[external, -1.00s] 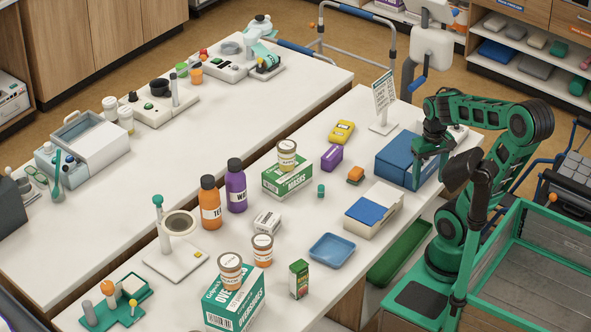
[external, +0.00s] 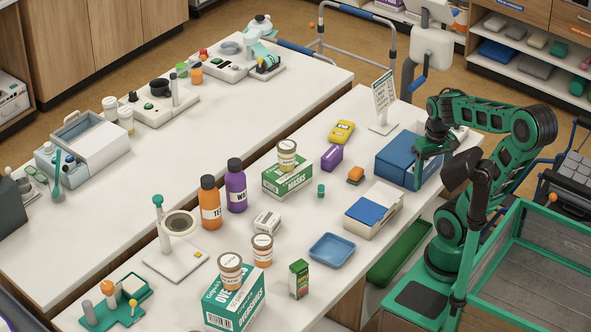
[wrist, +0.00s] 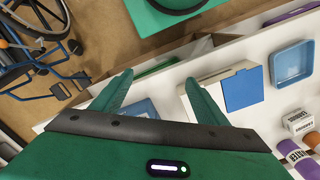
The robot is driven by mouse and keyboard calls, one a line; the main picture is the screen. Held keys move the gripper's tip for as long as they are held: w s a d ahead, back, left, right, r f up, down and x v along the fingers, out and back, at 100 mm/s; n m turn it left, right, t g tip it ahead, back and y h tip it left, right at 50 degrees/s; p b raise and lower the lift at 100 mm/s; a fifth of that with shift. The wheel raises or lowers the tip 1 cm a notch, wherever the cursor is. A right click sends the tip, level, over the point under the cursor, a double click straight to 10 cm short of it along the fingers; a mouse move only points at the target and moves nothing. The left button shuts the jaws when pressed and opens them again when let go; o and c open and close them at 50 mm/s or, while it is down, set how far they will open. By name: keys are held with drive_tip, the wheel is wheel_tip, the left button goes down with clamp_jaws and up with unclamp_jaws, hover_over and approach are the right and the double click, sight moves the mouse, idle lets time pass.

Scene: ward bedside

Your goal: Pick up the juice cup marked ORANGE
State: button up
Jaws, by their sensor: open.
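Three small cups with white labels and brown rims show in the external view. One cup (external: 287,155) stands on the green MASKS box (external: 287,178). A second cup (external: 230,270) stands on the green OVERSHOES box (external: 236,300). A third cup (external: 262,250) stands on the table just behind and right of the second. Their lettering is too small for me to read surely, so I cannot tell which is ORANGE. My gripper (external: 424,168) is open and empty, by the blue box at the table's right end, far from all three cups. Its two spread fingers (wrist: 158,84) show in the wrist view, with no cup visible there.
An orange bottle (external: 210,204) and purple bottle (external: 236,187) stand left of the MASKS box. The blue box (external: 397,157), a white-and-blue box (external: 373,212), a blue tray (external: 332,249) and a sign stand (external: 383,100) are nearer my arm. Small bare patches lie between them.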

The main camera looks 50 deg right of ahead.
wheel_tip(320, 180, up, 5)
drive_tip(key=w+a+f+n+y, duration=0.2)
drive_tip(key=w+a+n, duration=0.55)
drive_tip(key=w, duration=0.45)
drive_tip(key=w+a+f+n+y, duration=0.2)
drive_tip(key=w+a+f+n, duration=0.1)
drive_tip(key=w+a+n, duration=0.55)
drive_tip(key=w+a+r+n+g+y, duration=0.1)
drive_tip(key=w+a+r+n+y, duration=0.3)
drive_tip(key=a, duration=0.7)
drive_tip(key=w+a+r+n+g+y, duration=0.1)
drive_tip(key=w+a+n+g+y, duration=0.1)
drive_tip(key=w+a+n+y, duration=0.65)
drive_tip(key=m+h, duration=0.2)
approach(258, 255)
drive_tip(key=v, duration=0.2)
drive_tip(key=r+v, duration=0.1)
drive_tip(key=shift+s+d, duration=0.1)
drive_tip(key=shift+d, duration=0.2)
drive_tip(key=shift+a+f, duration=0.2)
drive_tip(key=shift+x, duration=5.2)
drive_tip(key=shift+f, duration=0.15)
drive_tip(key=c, duration=1.3)
